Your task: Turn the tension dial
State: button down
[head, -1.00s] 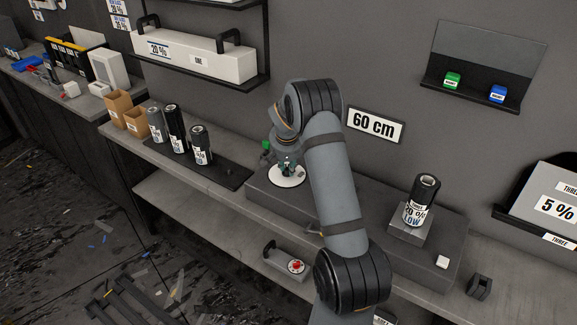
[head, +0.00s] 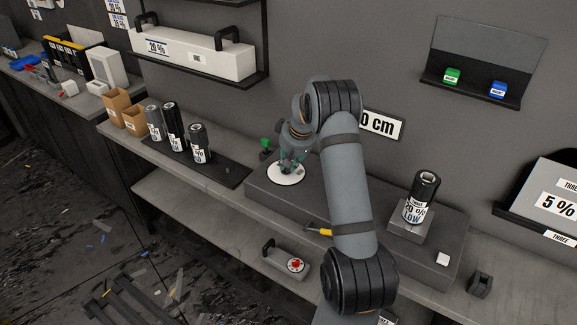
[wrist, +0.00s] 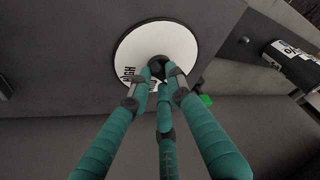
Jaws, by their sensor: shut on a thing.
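The tension dial is a white disc (head: 284,181) with a dark knob, set on top of the long grey box on the bench. In the wrist view the white disc (wrist: 190,45) fills the upper middle, with HIGH printed at its left side. The dark knob (wrist: 157,63) sits at its centre. My gripper (wrist: 158,84), with green wrapped fingers, is shut on the knob. The fingers hide part of the knob and the disc's lower part. In the head view my gripper (head: 291,164) stands over the disc.
A film roll (head: 421,198) marked LOW stands on a block at the box's right. Several rolls (head: 173,127) stand on a dark mat at left. A small green-topped item (head: 265,147) is just behind the dial.

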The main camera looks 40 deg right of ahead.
jog(key=shift+w+d+r+n, duration=0.1)
jog(key=shift+r+n, duration=0.05)
jog(key=shift+n, duration=0.15)
jog(key=c, duration=1.6)
grip_release()
jog(key=v, duration=1.2)
jog(key=x, duration=1.2)
